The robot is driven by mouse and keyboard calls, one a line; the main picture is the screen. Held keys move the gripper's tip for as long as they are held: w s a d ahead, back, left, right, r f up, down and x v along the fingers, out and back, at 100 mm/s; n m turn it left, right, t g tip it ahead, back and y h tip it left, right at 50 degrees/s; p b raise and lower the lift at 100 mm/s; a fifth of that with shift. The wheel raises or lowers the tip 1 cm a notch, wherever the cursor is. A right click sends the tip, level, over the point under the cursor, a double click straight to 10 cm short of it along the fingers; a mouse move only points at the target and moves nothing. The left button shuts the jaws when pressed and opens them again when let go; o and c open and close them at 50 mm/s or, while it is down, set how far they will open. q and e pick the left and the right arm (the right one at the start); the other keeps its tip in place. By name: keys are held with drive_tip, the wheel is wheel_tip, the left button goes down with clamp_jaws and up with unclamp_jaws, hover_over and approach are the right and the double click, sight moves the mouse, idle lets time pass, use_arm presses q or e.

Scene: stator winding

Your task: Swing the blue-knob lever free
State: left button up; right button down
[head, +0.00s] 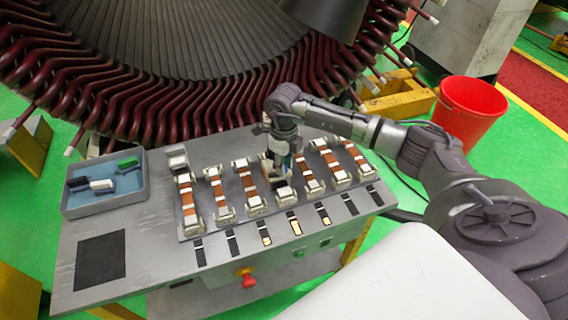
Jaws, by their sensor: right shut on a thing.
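A row of several cream clamp fixtures with copper-brown bars (247,184) stands on the grey workbench (150,240). My right gripper (277,172) points down at the middle fixture and is shut on a small part there, seemingly the lever. The gripper covers most of that fixture, so the lever's blue knob does not show clearly and its angle cannot be told. My left gripper is not in view.
A blue-lined tray (130,200) with white, black and green pieces sits at the bench's left. Small indicator slots (296,227) and a red knob (246,279) are along the front. The large stator (120,95) stands behind; a red bucket (468,112) is right.

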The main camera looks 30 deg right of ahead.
sight(278, 176)
drive_tip(key=m, duration=0.1)
drive_tip(key=s+m+b, duration=0.1)
drive_tip(key=m, duration=0.1)
drive_tip(key=shift+a+f+m, duration=0.1)
drive_tip(key=shift+a+m, duration=0.2)
drive_tip(key=shift+a, duration=0.05)
drive_tip(key=m+b, duration=0.1)
drive_tip(key=m, duration=0.1)
drive_tip(key=s+a+m+b, duration=0.1)
drive_tip(key=m, duration=0.1)
drive_tip(key=shift+a+m, duration=0.1)
drive_tip(key=shift+m, duration=0.2)
drive_tip(key=m, duration=0.1)
drive_tip(key=a+m, duration=0.1)
drive_tip(key=m, duration=0.1)
drive_tip(key=m+b, duration=0.1)
drive_tip(key=shift+s+a, duration=0.2)
drive_tip(key=shift+a, duration=0.1)
drive_tip(key=shift+a+m+b, duration=0.2)
drive_tip(key=shift+a+m, duration=0.1)
drive_tip(key=shift+m, duration=0.65)
drive_tip(key=shift+a+m+b, duration=0.2)
drive_tip(key=shift+a+m, duration=0.05)
drive_tip(key=shift+m, duration=0.7)
drive_tip(key=shift+w, duration=0.1)
drive_tip(key=c, duration=1)
unclamp_jaws()
drive_tip(key=shift+o, duration=0.2)
